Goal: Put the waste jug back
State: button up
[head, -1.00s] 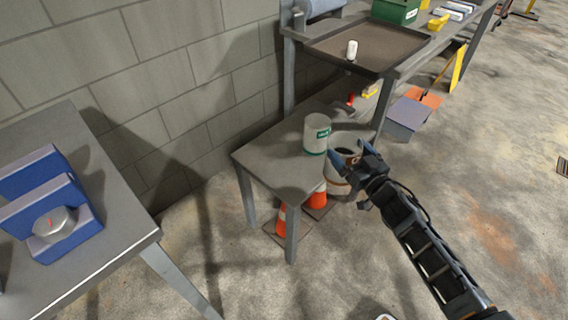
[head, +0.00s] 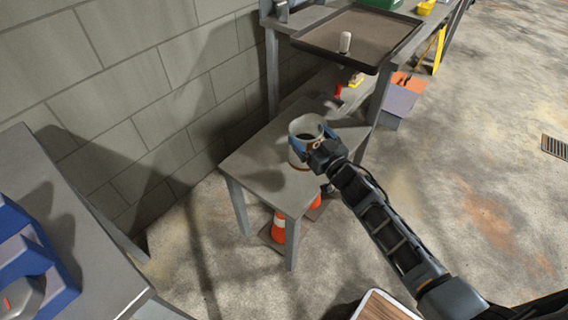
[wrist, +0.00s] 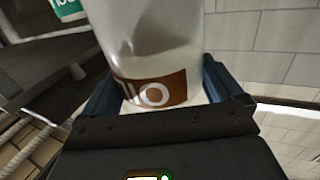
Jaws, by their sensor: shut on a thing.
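The waste jug (head: 297,151) is a pale, open-topped container. In the wrist view the jug (wrist: 155,45) has a brown label with white letters, only partly readable. My gripper (head: 312,146) is shut on it, with blue fingers on both sides of the jug in the wrist view (wrist: 158,98). In the head view the jug is over the small grey table (head: 258,160); I cannot tell whether its base touches the top. A green-labelled container (wrist: 66,8) shows at the wrist view's upper left.
A higher bench with a dark tray (head: 385,28) holding a small white bottle (head: 345,42) stands behind. Orange-white cones (head: 279,228) are under the small table. A grey table with blue holders (head: 25,260) is at left. Open floor lies right.

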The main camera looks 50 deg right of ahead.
jog(key=w+a+f+b, duration=0.4)
jog(key=a+f+b, duration=0.1)
jog(key=f, duration=0.2)
jog(key=shift+w+f, duration=0.4)
jog(key=shift+f+b, duration=0.1)
jog(key=shift+b, duration=0.2)
jog(key=shift+f, duration=0.1)
jog(key=o, duration=1.6)
jog(key=shift+o, duration=0.2)
jog(key=v, duration=1.2)
